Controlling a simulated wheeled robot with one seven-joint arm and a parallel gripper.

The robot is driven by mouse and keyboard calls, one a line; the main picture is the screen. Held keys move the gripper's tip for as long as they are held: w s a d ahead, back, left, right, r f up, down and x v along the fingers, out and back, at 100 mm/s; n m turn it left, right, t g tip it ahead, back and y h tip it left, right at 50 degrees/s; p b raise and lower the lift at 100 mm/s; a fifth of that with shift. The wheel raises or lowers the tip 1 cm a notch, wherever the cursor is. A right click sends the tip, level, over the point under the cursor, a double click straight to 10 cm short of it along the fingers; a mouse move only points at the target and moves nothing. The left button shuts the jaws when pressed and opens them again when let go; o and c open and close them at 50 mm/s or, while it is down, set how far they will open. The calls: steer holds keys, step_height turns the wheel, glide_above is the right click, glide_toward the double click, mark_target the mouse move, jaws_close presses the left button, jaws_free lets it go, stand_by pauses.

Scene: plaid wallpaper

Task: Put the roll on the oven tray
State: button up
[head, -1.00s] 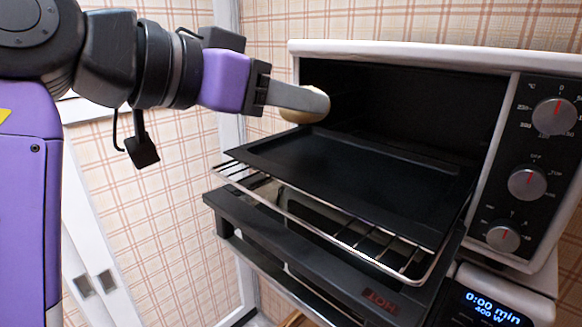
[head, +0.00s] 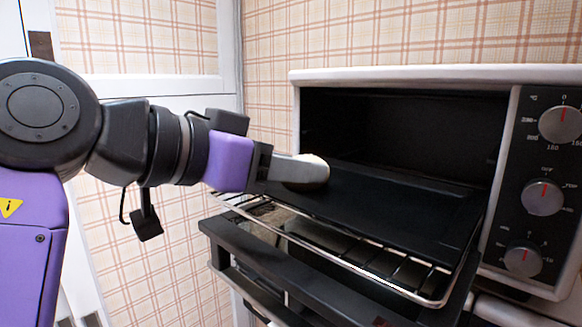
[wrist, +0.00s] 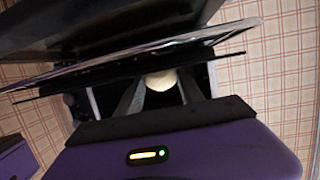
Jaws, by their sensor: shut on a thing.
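The roll (head: 316,162) is pale and rounded, and my gripper (head: 305,171) is shut on it. In the wrist view the roll (wrist: 160,79) shows between the two grey fingers. The black oven tray (head: 400,212) lies on a wire rack, partly out of the open oven. The roll is at the tray's left side, low and close to its surface. I cannot tell whether it touches the tray. My finger hides part of the roll.
The oven (head: 400,78) has a white frame, with knobs (head: 541,197) on its right panel. Its dark door (head: 290,270) is folded down under the wire rack (head: 385,277). Most of the tray is bare. Plaid wall stands behind and to the left.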

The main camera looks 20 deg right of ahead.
steer(key=o, duration=1.4)
steer(key=shift+c, duration=0.2)
steer(key=shift+r, duration=0.1)
steer(key=b+v, duration=0.1)
steer(key=v, duration=1.1)
